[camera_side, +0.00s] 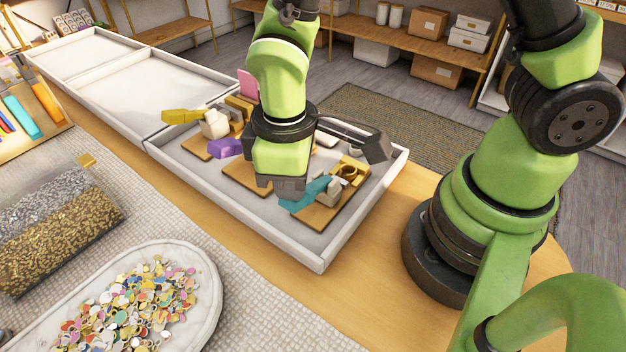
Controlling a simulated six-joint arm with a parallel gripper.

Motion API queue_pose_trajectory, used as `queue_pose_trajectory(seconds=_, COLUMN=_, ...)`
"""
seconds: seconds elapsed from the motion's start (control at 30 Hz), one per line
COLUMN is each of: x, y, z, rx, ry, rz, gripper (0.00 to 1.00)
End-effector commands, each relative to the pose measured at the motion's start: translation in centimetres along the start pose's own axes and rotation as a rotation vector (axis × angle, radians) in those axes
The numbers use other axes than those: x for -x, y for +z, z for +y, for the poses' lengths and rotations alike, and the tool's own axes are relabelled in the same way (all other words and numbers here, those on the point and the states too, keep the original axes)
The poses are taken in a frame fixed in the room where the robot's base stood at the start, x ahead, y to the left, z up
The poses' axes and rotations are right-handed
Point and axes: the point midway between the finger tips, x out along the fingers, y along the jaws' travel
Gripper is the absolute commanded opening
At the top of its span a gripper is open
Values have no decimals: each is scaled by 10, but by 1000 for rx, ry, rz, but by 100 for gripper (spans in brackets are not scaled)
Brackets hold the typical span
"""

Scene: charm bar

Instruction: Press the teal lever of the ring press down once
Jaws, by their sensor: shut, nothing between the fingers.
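The ring press stands at the right end of a white-walled tray, on a small wooden base (318,215). Its teal lever (304,196) sticks out to the left from a pale block (335,188). A gold part with a ring-shaped opening (349,171) sits behind the block. My gripper (284,190) points down just left of the teal lever and partly overlaps it in this view. It is shut and empty. I cannot tell whether it touches the lever or is above it. The lever's far end is partly hidden.
Other presses with a yellow lever (182,117) and a purple lever (225,147) stand left of my gripper in the tray (325,255). Empty white trays (135,88) extend to the back left.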

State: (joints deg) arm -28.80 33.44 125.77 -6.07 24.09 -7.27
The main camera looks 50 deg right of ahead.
Motion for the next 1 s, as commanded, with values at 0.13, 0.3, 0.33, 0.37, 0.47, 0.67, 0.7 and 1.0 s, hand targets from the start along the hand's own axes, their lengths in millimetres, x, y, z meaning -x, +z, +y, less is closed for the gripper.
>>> queue_pose_trajectory(seconds=0.13, x=-2, y=0, z=0, rx=0, ry=0, rz=-1, gripper=0)
queue_pose_trajectory(seconds=0.3, x=-8, y=0, z=-1, rx=1, ry=0, rz=-2, gripper=0)
queue_pose_trajectory(seconds=0.33, x=-10, y=-1, z=-1, rx=1, ry=0, rz=-2, gripper=0)
queue_pose_trajectory(seconds=0.37, x=-11, y=-1, z=-1, rx=2, ry=0, rz=-2, gripper=0)
queue_pose_trajectory(seconds=0.47, x=-14, y=-1, z=-2, rx=2, ry=0, rz=-2, gripper=0)
queue_pose_trajectory(seconds=0.67, x=-21, y=-1, z=-2, rx=0, ry=0, rz=-2, gripper=0)
queue_pose_trajectory(seconds=0.7, x=-22, y=-1, z=-3, rx=0, ry=0, rz=-3, gripper=0)
queue_pose_trajectory(seconds=1.0, x=-21, y=-1, z=-2, rx=0, ry=0, rz=-1, gripper=0)
